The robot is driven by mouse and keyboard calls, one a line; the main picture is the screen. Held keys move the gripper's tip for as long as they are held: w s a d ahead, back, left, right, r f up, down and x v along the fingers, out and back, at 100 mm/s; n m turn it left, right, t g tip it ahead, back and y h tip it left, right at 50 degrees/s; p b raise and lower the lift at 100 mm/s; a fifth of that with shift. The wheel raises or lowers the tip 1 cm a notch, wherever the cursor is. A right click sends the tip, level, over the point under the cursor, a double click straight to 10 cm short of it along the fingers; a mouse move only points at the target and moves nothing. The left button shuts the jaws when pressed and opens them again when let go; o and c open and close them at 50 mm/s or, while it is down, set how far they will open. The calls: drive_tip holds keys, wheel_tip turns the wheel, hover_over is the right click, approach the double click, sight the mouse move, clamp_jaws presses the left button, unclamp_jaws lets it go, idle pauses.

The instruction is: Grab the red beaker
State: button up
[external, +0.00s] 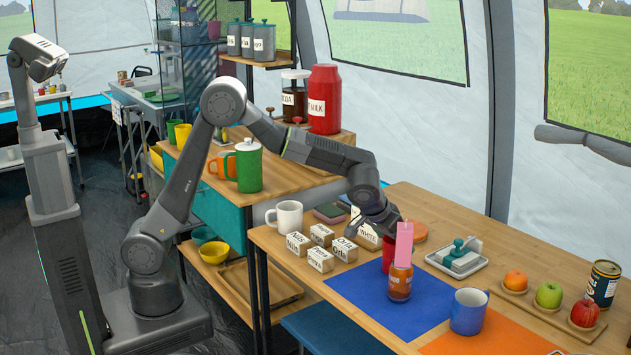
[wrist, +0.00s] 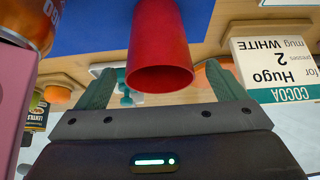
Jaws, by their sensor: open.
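The red beaker (external: 387,256) stands at the back edge of the blue mat, partly hidden behind a pink block and a brown jar. In the wrist view the red beaker (wrist: 160,45) shows with its round opening toward the camera, between my two teal fingers. My gripper (external: 389,226) is just above the beaker in the external view. In the wrist view my gripper (wrist: 158,78) is open, with a finger on each side of the beaker's rim. I cannot tell whether either finger touches it.
The brown jar (external: 400,284) and pink block (external: 404,243) stand close in front of the beaker. A blue mug (external: 468,312) stands right. The blue mat (external: 365,297) has bare room at front left.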

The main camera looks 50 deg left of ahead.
drive_tip(key=x, duration=0.4)
drive_tip(key=c, duration=1.1)
drive_tip(key=shift+o, duration=0.2)
